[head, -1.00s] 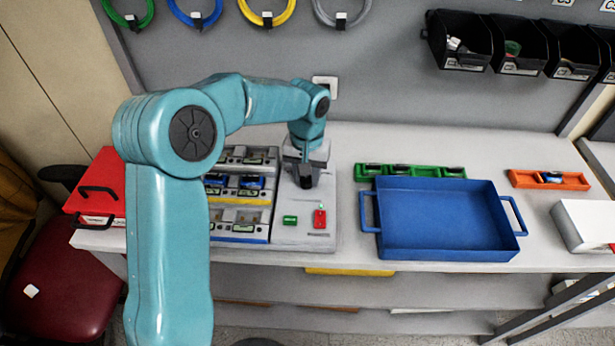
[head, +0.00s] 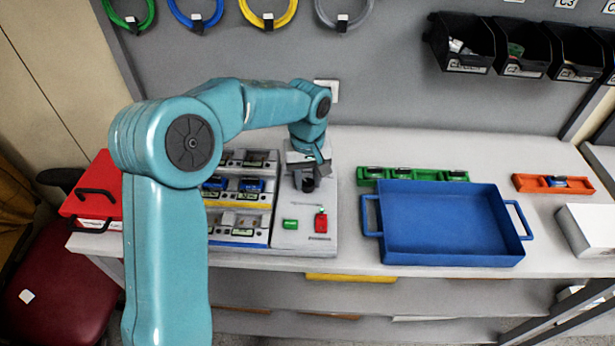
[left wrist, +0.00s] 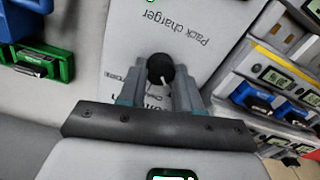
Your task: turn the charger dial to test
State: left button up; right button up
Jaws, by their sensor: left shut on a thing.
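The charger dial (left wrist: 160,68) is a round black knob with a white pointer line, on the light grey panel of the pack charger (left wrist: 125,35). In the head view the dial (head: 308,185) shows just under my left gripper (head: 303,174). In the left wrist view the fingers of my left gripper (left wrist: 158,88) stand on either side of the dial and are shut on it. The printed words around the dial are partly hidden by the fingers, so I cannot read which setting the pointer marks.
A green button (head: 290,224) and a red switch (head: 321,222) sit on the charger's front part. Battery bays (head: 240,190) stand left of the panel. A blue tray (head: 450,255), a green rack (head: 412,174) and an orange rack (head: 553,184) are to the right.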

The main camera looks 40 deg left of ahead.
aim_at(308, 183)
pick_arm(q)
jog(key=shift+r, duration=0.15)
jog(key=o, duration=1)
jog(key=shift+o, duration=0.2)
jog(key=shift+s+d+r, duration=0.1)
jog(key=shift+s+d, duration=0.05)
jog(key=shift+w+r, duration=0.2)
notch_tip(308, 183, up, 16)
jog(key=shift+s+p, duration=0.15)
jog(key=shift+p, duration=0.3)
jog(key=shift+f, duration=0.1)
